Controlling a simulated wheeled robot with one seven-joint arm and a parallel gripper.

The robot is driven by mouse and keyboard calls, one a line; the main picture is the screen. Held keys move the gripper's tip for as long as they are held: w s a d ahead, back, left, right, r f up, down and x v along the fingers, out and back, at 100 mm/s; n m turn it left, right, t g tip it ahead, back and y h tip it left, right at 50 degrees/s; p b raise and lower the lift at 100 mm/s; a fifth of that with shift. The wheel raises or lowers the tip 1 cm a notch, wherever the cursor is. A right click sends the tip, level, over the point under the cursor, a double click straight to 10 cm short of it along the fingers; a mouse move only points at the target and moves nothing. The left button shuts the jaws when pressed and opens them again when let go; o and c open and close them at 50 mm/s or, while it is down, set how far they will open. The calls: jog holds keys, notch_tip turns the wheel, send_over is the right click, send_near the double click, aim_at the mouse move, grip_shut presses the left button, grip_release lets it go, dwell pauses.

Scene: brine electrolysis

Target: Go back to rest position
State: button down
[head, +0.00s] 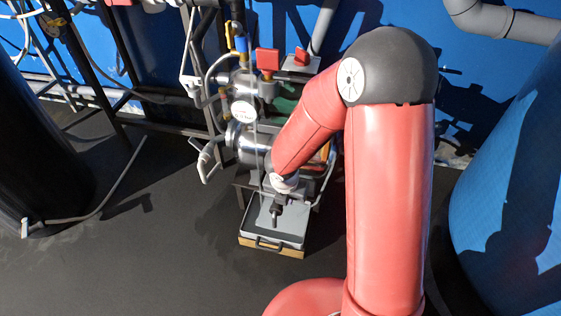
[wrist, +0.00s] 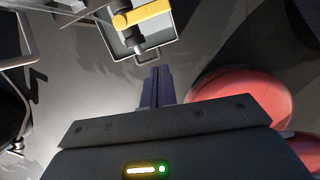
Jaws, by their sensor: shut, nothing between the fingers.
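My gripper (wrist: 157,70) points away from the wrist in the wrist view, its two dark fingers together and empty. In the head view my red arm reaches down toward the machinery, and its wrist end is above a grey tray. The gripper itself is small and partly hidden there. The tray (head: 262,236) has a dark handle and sits on a wooden base on the floor. In the wrist view the tray (wrist: 117,47) lies beyond the fingertips, with a yellow-handled valve (wrist: 148,12) above it.
Metal pump machinery (head: 252,145) with a gauge, pipes and a red box (head: 268,60) stands close to my arm. A blue tank (head: 510,190) is at the right and a dark tank (head: 35,150) at the left. The dark floor (head: 140,265) at front left is clear.

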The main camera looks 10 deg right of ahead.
jog(key=s+d+r+m+t+h, duration=0.1)
jog(key=s+d+r+m, duration=0.1)
jog(key=d+r+m, duration=0.4)
jog(key=s+d+r+m+h, duration=0.1)
jog(key=s+r+m, duration=0.1)
jog(key=r+m, duration=0.7)
jog(key=s+r+m+t+y, duration=0.2)
jog(key=s+r+m+y, duration=0.1)
jog(key=s+r+m, duration=0.9)
jog(key=s+m, duration=0.1)
jog(key=m, duration=0.2)
jog(key=shift+s+d+m, duration=0.2)
jog(key=shift+s+m, duration=0.15)
jog(key=shift+m, duration=0.05)
